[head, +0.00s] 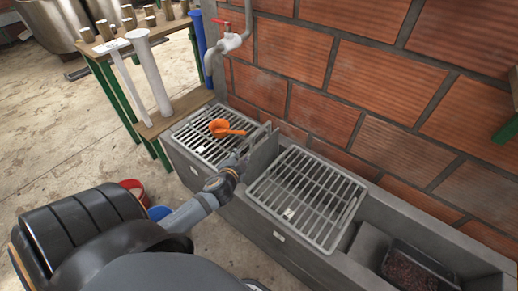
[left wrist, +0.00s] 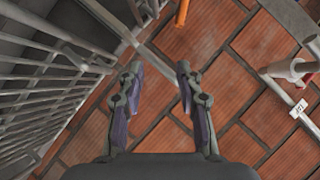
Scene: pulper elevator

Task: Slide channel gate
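The channel gate (head: 264,152) is a grey upright plate in the head view. It stands across the concrete channel between two metal grates. My left gripper (head: 240,160) is at the left side of the gate, close to its upper part; I cannot tell whether they touch. In the left wrist view my left gripper (left wrist: 162,72) has its two fingers apart, with brick wall and a grey strip showing between them. Nothing is clearly held. My right gripper is in neither view.
The left grate (head: 200,150) carries an orange scoop (head: 222,128). The right grate (head: 300,190) lies beside the gate. A dark bin (head: 415,270) sits at lower right. A brick wall (head: 370,90) and a tap (head: 228,42) stand behind. A wooden shelf (head: 175,112) stands left.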

